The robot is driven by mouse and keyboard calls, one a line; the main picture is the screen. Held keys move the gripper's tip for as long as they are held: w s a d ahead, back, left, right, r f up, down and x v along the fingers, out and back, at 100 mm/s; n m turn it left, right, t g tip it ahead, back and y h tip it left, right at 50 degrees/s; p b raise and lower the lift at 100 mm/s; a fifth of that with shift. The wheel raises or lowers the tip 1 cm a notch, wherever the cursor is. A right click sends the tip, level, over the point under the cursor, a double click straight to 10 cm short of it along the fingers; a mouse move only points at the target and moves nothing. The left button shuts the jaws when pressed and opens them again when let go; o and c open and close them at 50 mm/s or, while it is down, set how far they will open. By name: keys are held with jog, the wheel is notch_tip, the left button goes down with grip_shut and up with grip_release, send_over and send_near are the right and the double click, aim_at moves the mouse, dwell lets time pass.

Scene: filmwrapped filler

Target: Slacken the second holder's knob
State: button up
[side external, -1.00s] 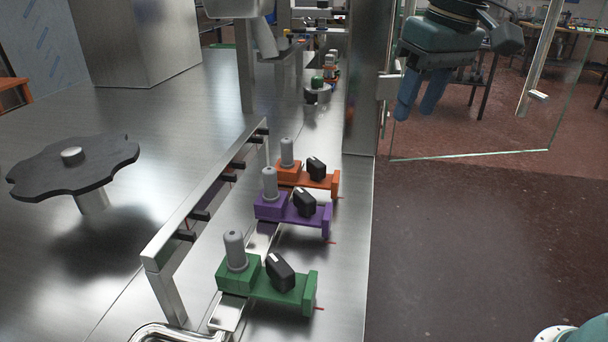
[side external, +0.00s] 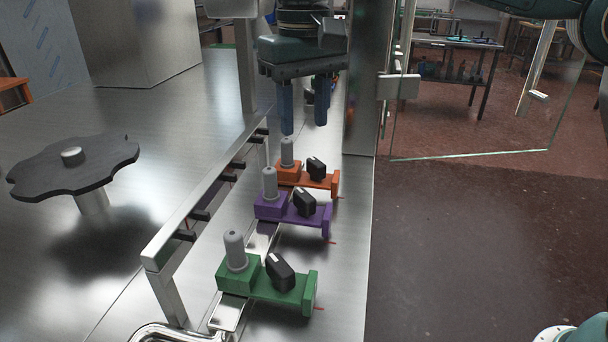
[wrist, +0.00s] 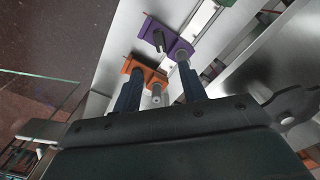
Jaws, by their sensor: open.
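Three holders stand in a row on a steel rail. The middle, second one is the purple holder (side external: 270,208), with a black knob (side external: 305,202) and a grey post (side external: 269,184). The orange holder (side external: 288,173) is behind it and the green holder (side external: 238,275) in front. My gripper (side external: 304,122) points down with its blue fingers apart and empty, above and behind the orange holder. In the wrist view, the purple holder (wrist: 153,32) lies ahead of the fingers. The orange holder (wrist: 152,73) is partly hidden by the left finger.
A metal guard rail (side external: 205,200) with black clips runs along the left of the holders. A black lobed wheel (side external: 75,167) stands further left. A steel post (side external: 361,90) and a glass door (side external: 480,110) are at the back right.

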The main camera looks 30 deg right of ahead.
aim_at(304, 194)
jog(key=shift+f, duration=0.1)
jog(key=shift+f, duration=6.85)
jog(key=shift+c, duration=0.4)
grip_shut()
